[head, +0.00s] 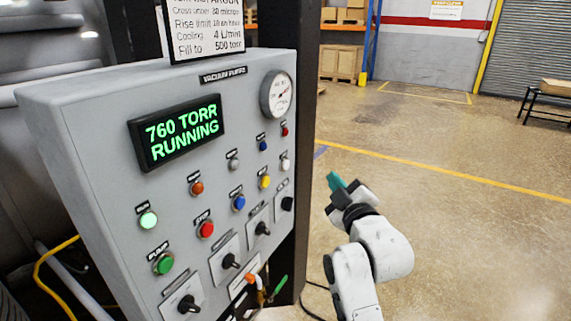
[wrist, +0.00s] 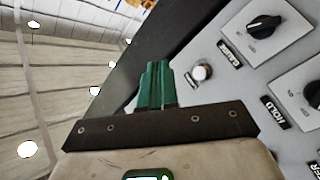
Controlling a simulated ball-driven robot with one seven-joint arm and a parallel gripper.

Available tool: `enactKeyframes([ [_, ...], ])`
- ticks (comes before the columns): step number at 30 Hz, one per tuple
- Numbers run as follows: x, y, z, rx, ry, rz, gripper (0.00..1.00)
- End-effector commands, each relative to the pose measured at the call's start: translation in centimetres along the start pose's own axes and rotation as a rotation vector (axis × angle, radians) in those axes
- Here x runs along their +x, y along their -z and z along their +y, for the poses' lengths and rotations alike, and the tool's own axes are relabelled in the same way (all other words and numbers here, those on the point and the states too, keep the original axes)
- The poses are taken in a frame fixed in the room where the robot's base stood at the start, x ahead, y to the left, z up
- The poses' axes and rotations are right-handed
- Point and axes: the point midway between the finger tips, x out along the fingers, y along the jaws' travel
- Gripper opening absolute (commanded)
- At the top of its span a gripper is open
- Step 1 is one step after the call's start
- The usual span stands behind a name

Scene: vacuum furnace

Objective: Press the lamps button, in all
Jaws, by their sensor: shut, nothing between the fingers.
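The lamps button is a small white round button in a metal ring. In the wrist view the lamps button (wrist: 202,73) sits beside a black label that seems to read LAMPS. In the head view a white button (head: 285,164) near the right edge of the grey control panel (head: 95,110) appears to be the same one. My gripper (head: 334,178) has green fingers and is shut and empty. It is to the right of the panel, apart from it. In the wrist view my gripper (wrist: 157,66) shows left of the button, with a gap between them.
The panel carries other buttons close by: a yellow button (head: 264,182), a red button (head: 284,132) and a blue button (head: 239,202). Black knobs (head: 263,229) line its lower part. The display (head: 177,130) reads 760 TORR RUNNING. Open floor lies to the right.

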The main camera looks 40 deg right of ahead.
Motion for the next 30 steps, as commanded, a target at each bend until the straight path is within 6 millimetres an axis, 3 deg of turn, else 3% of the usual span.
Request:
enactKeyframes([
  [11, 0.6, 0.4, -0.6, 0.003, 0.003, 0.0, 0.0],
  [30, 5.7, 4.0, -4.2, 0.003, 0.002, -0.002, 0.0],
])
